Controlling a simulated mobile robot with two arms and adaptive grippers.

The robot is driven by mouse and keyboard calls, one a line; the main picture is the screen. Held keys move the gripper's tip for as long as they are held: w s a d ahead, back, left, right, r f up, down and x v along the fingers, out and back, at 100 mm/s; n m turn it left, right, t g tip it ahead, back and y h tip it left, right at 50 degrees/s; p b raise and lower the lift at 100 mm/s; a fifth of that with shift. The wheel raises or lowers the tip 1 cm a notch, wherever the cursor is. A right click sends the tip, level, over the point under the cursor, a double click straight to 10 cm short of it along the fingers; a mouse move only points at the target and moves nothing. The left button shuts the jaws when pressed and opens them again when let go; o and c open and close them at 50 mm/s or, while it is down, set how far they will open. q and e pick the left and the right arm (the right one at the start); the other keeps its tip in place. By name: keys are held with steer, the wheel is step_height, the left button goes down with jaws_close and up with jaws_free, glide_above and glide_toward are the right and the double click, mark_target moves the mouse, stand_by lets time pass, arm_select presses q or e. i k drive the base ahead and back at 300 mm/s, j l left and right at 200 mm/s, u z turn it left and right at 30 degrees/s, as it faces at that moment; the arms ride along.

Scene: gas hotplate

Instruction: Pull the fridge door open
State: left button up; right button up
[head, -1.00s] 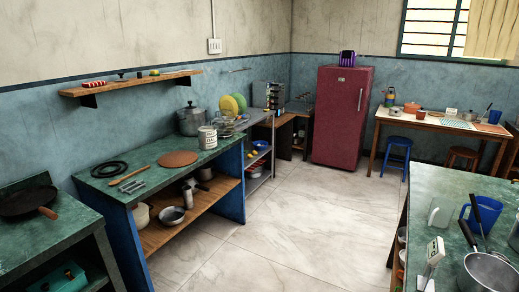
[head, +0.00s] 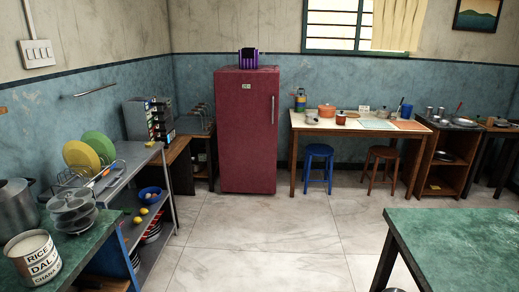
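The red fridge (head: 247,135) stands upright against the far blue wall, left of the picture's centre. Its door is shut and faces me. A long silver vertical handle (head: 273,107) sits on the right side of the door, in its upper half. A purple striped object (head: 249,58) stands on top of the fridge. Neither of my grippers shows in the head view.
Tiled floor (head: 260,230) lies clear up to the fridge. A metal shelf (head: 135,165) and green counter (head: 75,245) flank the left. A green table (head: 455,235) stands near right. A blue stool (head: 318,165) and a dining table (head: 350,128) are right of the fridge.

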mark_target(247, 103)
steer(key=i+z, duration=0.3)
steer(key=i, duration=2.2)
